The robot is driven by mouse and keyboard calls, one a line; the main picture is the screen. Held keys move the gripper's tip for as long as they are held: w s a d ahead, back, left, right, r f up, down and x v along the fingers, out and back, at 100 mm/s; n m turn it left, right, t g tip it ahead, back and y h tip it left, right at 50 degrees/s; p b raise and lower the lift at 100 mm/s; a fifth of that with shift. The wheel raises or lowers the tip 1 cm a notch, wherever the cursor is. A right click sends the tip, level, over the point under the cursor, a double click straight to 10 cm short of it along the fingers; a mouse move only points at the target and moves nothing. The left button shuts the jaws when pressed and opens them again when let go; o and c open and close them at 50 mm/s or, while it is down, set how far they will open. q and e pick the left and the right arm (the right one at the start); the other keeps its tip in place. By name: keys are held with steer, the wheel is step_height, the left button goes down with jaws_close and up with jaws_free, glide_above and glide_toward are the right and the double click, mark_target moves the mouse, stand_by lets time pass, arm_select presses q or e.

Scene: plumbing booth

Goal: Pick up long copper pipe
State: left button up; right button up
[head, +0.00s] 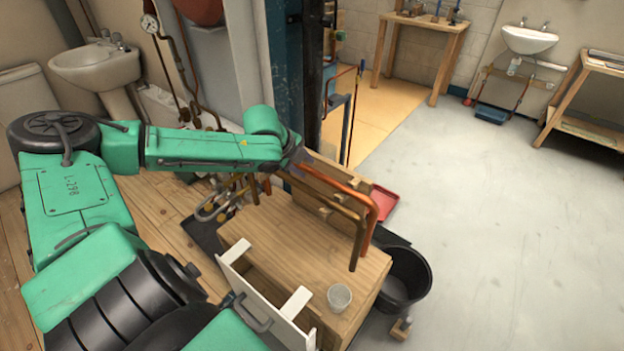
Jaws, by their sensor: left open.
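A bright orange copper pipe (350,188) with a bent end rests at the wooden rack on the far edge of a wooden cabinet. A darker, brownish bent pipe (358,240) is just below and beside it, its end reaching down to the cabinet top. I cannot tell which of the two is the long one. My left gripper (298,160) is at the left ends of these pipes. It is open, small in view and partly hidden, so I cannot tell whether it touches a pipe. My right gripper is out of view.
The wooden cabinet (290,240) has a white open drawer front (262,300) and a clear cup (339,297) on top. A black bucket (405,275) and a red tray (382,203) are beyond it. A dark post (312,70) rises behind my left wrist. Grey floor at right is clear.

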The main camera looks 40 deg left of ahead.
mark_target(309, 169)
arm_select(q)
steer(key=shift+x, duration=0.8)
steer(key=shift+w+f, duration=0.3)
steer(key=shift+f, duration=0.05)
steer(key=shift+w+d+f+b, duration=0.15)
steer(key=shift+f+b, duration=0.15)
steer(key=x, duration=0.4)
steer(key=shift+f, duration=0.1)
steer(key=shift+d, duration=0.1)
steer(key=shift+c, duration=0.4)
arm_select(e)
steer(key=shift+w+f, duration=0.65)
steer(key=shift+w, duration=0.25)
arm_select(q)
jaws_close()
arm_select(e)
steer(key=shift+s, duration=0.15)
